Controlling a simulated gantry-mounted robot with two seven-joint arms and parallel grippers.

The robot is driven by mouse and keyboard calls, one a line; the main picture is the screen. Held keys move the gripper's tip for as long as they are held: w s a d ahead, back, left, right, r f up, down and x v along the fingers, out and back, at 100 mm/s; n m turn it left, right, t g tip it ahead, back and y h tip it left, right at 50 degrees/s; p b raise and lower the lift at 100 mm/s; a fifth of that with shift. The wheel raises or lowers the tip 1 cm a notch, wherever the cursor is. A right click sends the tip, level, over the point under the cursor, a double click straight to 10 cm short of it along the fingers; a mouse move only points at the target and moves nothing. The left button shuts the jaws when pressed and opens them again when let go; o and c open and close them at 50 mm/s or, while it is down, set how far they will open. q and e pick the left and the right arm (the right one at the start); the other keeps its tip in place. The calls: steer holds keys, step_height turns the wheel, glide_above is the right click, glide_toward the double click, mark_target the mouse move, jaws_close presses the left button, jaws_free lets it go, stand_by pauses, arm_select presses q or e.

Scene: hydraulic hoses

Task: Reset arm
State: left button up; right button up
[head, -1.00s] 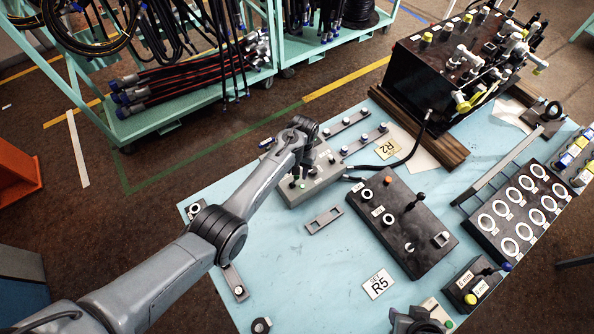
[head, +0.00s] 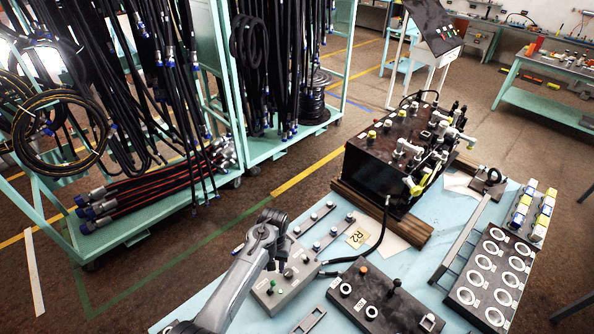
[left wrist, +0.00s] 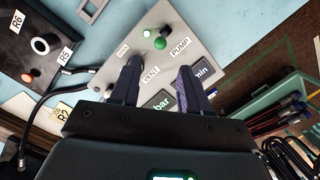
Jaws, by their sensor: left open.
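My left arm comes in from the bottom of the head view, and its gripper (head: 268,250) is over the grey control box (head: 292,294). In the left wrist view the left gripper (left wrist: 159,66) is open, its two dark fingers apart with nothing between them. The grey control box (left wrist: 178,18) lies beyond the fingers, with PUMP and VENT labels, a green knob (left wrist: 160,43) and two dark displays marked "bar" and "min". The fingers partly cover this panel. Whether they touch it I cannot tell. My right gripper is not in view.
A black control box (head: 372,312) stands right of the grey box on the blue table (head: 425,262). A dark valve block (head: 385,170) sits behind on wooden beams. A black hose (head: 378,240) runs between. Hose racks (head: 150,225) stand at the left.

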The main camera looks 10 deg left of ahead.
arm_select(q)
steer(key=s+a+f+t, duration=0.1)
steer(key=s+a+f, duration=0.1)
steer(key=s, duration=0.6)
steer(key=s+a+f+t, duration=0.2)
steer(key=s+a, duration=0.1)
steer(key=s, duration=0.5)
steer(key=s+r+m+t, duration=0.1)
steer(key=s+r, duration=0.5)
steer(key=s, duration=0.3)
steer(key=s+r+t, duration=0.1)
steer(key=s+r, duration=0.4)
steer(key=s, duration=0.3)
steer(key=shift+s+a+r+m+h, duration=0.3)
steer(key=shift+s+r+m, duration=0.1)
